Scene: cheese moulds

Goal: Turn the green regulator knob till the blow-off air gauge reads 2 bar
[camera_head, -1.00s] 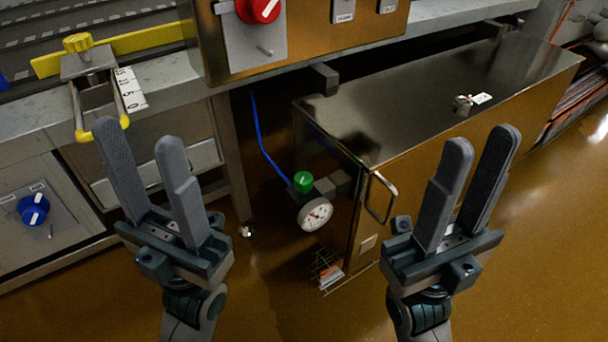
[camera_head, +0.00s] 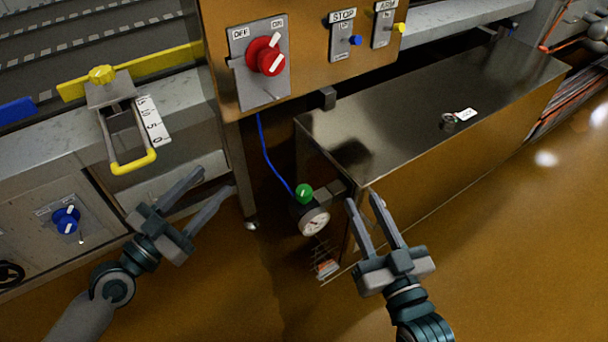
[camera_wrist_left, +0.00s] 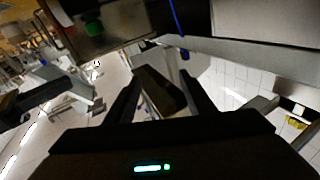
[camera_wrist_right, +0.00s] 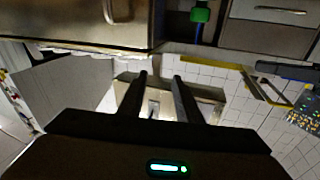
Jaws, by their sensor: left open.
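The green regulator knob (camera_head: 304,194) sits on top of a dark regulator at the left end of a steel cabinet. It also shows at the top left of the left wrist view (camera_wrist_left: 92,26) and at the top of the right wrist view (camera_wrist_right: 200,14). The round white gauge (camera_head: 314,222) is just below the knob; its reading is too small to tell. My left gripper (camera_head: 215,180) is open and empty, left of the knob and apart from it. My right gripper (camera_head: 362,198) is empty with its fingers apart, right of the gauge, in front of the cabinet's end.
The steel cabinet (camera_head: 420,110) fills the middle right. A blue hose (camera_head: 268,160) runs down to the regulator. A control panel with a red switch (camera_head: 270,58) is above. A yellow-handled slide (camera_head: 132,163) and blue knob (camera_head: 66,220) are left. The brown floor in front is clear.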

